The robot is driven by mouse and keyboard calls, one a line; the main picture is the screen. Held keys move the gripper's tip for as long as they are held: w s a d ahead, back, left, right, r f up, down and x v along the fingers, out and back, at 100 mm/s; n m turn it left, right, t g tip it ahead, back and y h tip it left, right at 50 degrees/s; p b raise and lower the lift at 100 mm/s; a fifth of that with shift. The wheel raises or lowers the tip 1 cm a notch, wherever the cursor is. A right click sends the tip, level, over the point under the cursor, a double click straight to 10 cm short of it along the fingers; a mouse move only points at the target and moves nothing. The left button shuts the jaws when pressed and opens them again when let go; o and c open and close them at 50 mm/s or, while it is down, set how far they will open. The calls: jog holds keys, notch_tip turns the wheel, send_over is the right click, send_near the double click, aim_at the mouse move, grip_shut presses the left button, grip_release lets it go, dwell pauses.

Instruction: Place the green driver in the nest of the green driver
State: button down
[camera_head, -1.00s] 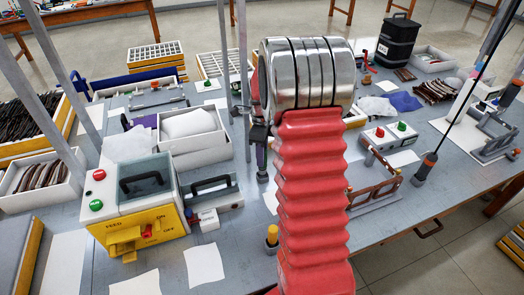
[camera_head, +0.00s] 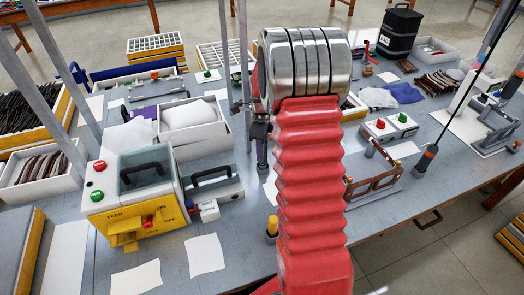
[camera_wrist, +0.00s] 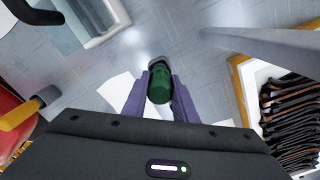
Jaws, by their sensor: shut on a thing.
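In the wrist view the green driver (camera_wrist: 160,86) is held between the two purple fingers of my gripper (camera_wrist: 161,92), its green handle pointing toward the camera. A rounded grey piece (camera_wrist: 155,62) shows just beyond the handle; I cannot tell whether it is part of the driver or a holder. No nest of the green driver can be identified for certain. A yellow-handled driver (camera_head: 272,228) stands upright in a dark holder near the arm.
A yellow and white machine (camera_head: 135,200) with red and green buttons stands at the left. A white bin (camera_wrist: 250,70) of dark frames lies right in the wrist view. Grey posts (camera_head: 241,60) rise near the arm. A brown frame fixture (camera_head: 372,188) stands right.

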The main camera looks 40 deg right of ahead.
jog(key=shift+f, duration=0.55)
dwell(0.4)
jog(key=c, duration=1.4)
grip_release()
jog(key=shift+o, duration=0.2)
jog(key=shift+r, duration=0.15)
notch_tip(320, 180, up, 13)
jog(key=shift+r, duration=0.2)
jog(key=shift+d, duration=0.1)
